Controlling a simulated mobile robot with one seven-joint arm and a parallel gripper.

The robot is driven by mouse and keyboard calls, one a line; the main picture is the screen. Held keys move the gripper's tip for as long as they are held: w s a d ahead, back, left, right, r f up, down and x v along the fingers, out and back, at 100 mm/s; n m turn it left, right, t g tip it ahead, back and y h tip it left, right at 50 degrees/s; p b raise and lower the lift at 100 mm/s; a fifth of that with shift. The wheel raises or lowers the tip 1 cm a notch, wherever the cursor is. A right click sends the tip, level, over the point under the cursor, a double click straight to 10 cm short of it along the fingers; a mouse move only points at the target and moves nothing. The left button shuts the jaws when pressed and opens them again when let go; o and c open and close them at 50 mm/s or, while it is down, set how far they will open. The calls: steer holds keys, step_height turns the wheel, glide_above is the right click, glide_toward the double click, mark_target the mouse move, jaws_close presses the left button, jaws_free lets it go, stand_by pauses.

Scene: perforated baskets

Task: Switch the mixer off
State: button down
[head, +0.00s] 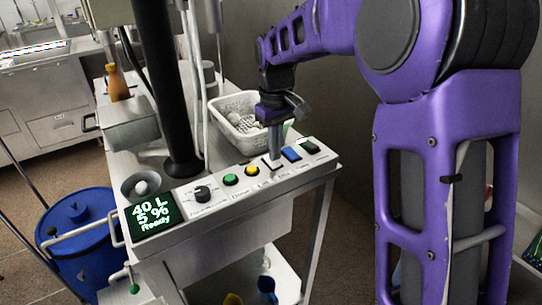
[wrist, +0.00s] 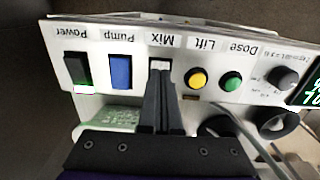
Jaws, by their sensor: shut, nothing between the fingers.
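The control panel (head: 222,201) carries a row of labelled controls. The white Mix switch (wrist: 160,66) sits between the blue Pump switch (wrist: 120,71) and the yellow Lift button (wrist: 196,81). My gripper (wrist: 160,76) is shut and empty, pointing down with its fingertips at the Mix switch. In the head view my gripper (head: 274,157) stands over the panel at the white switch. The fingertips hide part of the switch, and I cannot tell whether they touch it or which way it is tipped.
The Power switch (head: 309,146) is at the right end. The green Dose button (head: 230,180), a knob (head: 202,194) and a display (head: 151,215) reading "40 L 5 % Ready" are left. Behind are a white perforated basket (head: 226,122) and a black column (head: 168,90).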

mark_target(275, 163)
steer(key=shift+r+p, duration=1.45)
steer(key=shift+r, duration=1.45)
